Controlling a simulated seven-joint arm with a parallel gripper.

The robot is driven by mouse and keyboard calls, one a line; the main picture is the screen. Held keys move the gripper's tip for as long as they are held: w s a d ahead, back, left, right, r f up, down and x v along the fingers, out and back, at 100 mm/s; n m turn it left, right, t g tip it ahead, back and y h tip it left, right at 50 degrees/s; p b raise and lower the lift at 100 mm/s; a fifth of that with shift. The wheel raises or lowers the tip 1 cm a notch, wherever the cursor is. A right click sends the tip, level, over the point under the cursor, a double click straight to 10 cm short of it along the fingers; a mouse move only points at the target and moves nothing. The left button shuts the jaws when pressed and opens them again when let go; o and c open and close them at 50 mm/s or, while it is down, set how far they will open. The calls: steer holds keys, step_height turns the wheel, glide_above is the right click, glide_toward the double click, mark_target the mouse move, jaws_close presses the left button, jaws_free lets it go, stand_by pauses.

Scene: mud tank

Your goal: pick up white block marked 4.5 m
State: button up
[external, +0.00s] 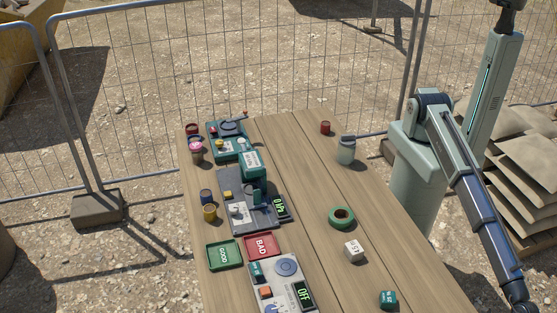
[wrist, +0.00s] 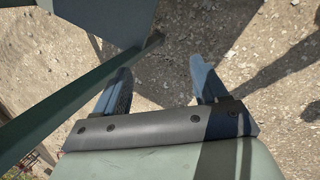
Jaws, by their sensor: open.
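A white block (external: 354,251) with dark markings stands on the right side of the wooden table in the external view, in front of the green ring. The marking is too small to read surely. My gripper (wrist: 163,82) shows in the wrist view with its two fingers apart and nothing between them. It faces bare gravelly ground, and the block is not in that view. In the external view my arm hangs down at the right, off the table's edge, and my gripper is not seen there.
A teal block (external: 388,299) sits in front of the white block, and a green ring (external: 342,217) behind it. A jar (external: 346,150) and a red pot (external: 325,128) stand farther back. Instruments, the GOOD tray (external: 238,261) and BAD tray (external: 277,239) fill the left.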

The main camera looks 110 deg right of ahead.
steer(key=s+a+r+m+t+y, duration=0.1)
steer(key=a+r, duration=0.1)
steer(key=r, duration=0.6)
steer(key=s+a+r+m+t+y, duration=0.1)
steer(key=a+r+m, duration=0.15)
steer(key=r, duration=0.55)
steer(key=w+r+m+t+y, duration=0.15)
steer(key=w+r+m, duration=0.3)
steer(key=r, duration=0.85)
step_height(320, 180, up, 12)
steer(key=r+m+g, duration=0.1)
steer(key=m+g, duration=0.7)
steer(key=m, duration=2.5)
glide_above(354, 247)
steer(key=d, duration=0.5)
steer(key=shift+y, duration=0.35)
steer(key=shift+w+x, duration=0.15)
steer(key=shift+x, duration=3.35)
steer(key=shift+w+x, duration=0.15)
steer(key=shift+x, duration=3.35)
steer(key=shift+d+f, duration=0.1)
steer(key=shift+d, duration=0.1)
